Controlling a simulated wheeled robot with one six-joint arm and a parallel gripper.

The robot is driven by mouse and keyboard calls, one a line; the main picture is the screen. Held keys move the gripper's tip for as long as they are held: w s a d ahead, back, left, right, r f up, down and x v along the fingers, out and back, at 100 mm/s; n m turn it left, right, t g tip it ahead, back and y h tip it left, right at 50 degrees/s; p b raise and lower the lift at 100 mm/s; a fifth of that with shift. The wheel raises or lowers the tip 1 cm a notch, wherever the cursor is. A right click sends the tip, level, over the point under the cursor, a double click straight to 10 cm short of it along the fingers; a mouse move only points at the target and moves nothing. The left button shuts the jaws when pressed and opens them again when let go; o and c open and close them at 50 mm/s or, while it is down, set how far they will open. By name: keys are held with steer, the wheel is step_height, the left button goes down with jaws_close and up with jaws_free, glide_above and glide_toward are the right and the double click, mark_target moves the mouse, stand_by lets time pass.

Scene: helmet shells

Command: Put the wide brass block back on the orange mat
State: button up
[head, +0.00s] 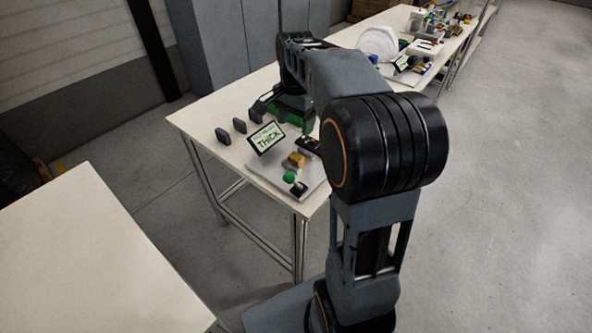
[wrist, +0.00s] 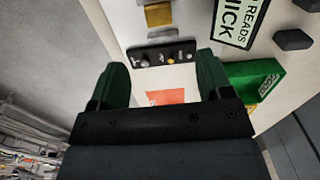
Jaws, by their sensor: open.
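A brass block (head: 294,160) sits on a grey plate-like device (head: 262,170) near the front corner of the far table. It also shows at the top of the wrist view (wrist: 158,15), beyond my fingertips. The orange mat (wrist: 166,97) lies on the table between my gripper's fingers in the wrist view. Its visible part looks bare, and my gripper hides its near part. I cannot make it out in the head view. My gripper (wrist: 163,78) is open with green fingertips and holds nothing. In the head view my arm partly hides the gripper.
A black box with knobs (wrist: 162,55) lies between the mat and the brass block. A green box (wrist: 255,82) is right of my fingers. Several dark pieces (head: 222,136) stand along the table's left. A white helmet shell (head: 379,42) is farther back.

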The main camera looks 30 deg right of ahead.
mark_target(297, 155)
steer(key=f, duration=0.4)
steer(key=f+b, duration=0.1)
steer(key=f, duration=0.4)
steer(key=f+b, duration=0.1)
steer(key=f, duration=0.3)
steer(key=shift+d+f, duration=0.15)
steer(key=shift+d, duration=0.15)
steer(key=shift+c, duration=0.3)
steer(key=c, duration=1.1)
